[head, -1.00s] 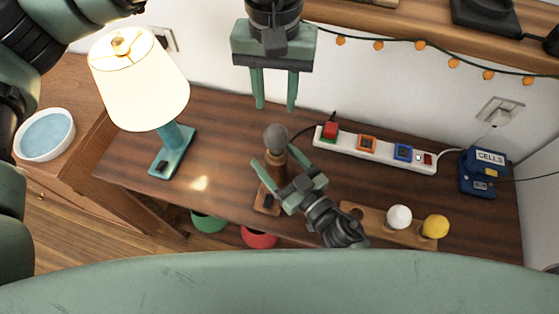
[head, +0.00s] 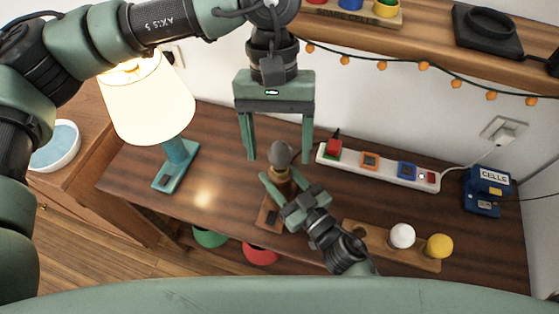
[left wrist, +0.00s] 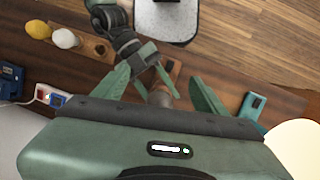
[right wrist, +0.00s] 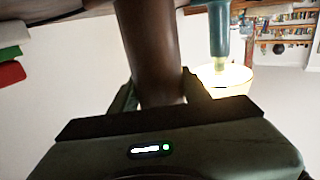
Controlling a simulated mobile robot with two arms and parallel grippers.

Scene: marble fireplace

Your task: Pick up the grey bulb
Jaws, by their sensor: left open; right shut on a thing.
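The grey bulb (head: 281,154) sits upright on top of a small lamp with a brown stem (right wrist: 150,45) and a wooden base (head: 270,214). My left gripper (head: 279,162) is open above the desk, pointing down, with its fingers on either side of the bulb in the head view. Whether they touch it cannot be told. In the left wrist view the bulb (left wrist: 160,96) shows between the spread fingers, partly hidden by the gripper body. My right gripper (head: 291,187) is shut on the stem below the bulb, and the stem fills the gap between its fingers in the right wrist view.
A lit table lamp (head: 148,100) stands left on the desk. A white power strip (head: 390,171) lies behind, with a blue cells box (head: 487,190) at right. A wooden holder (head: 367,238) with a white bulb (head: 401,236) and a yellow bulb (head: 439,246) lies front right.

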